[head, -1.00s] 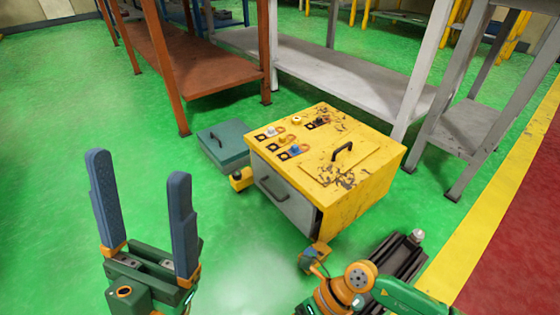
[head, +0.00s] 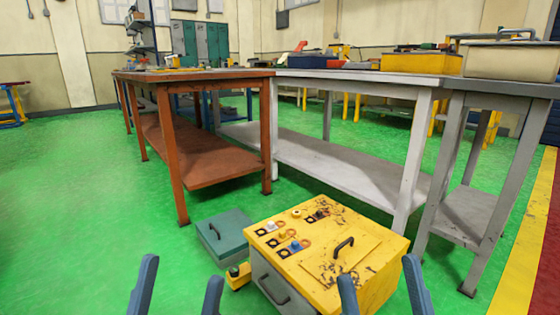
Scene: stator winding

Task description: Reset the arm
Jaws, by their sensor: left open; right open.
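My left gripper (head: 177,290) shows at the bottom edge of the head view, left of the yellow cabinet. Its two blue-grey fingers point up and stand apart, with nothing between them. My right gripper (head: 381,290) shows at the bottom edge, in front of the right part of the cabinet. Its two fingers also stand apart with nothing seen held between them. The lower parts of both grippers and both arms are below the picture.
A worn yellow cabinet (head: 375,285) with small parts on top stands close ahead. A teal box (head: 228,230) is beside it. A brown workbench (head: 175,133) and grey workbenches (head: 340,165) stand behind. Green floor (head: 70,210) is clear at left.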

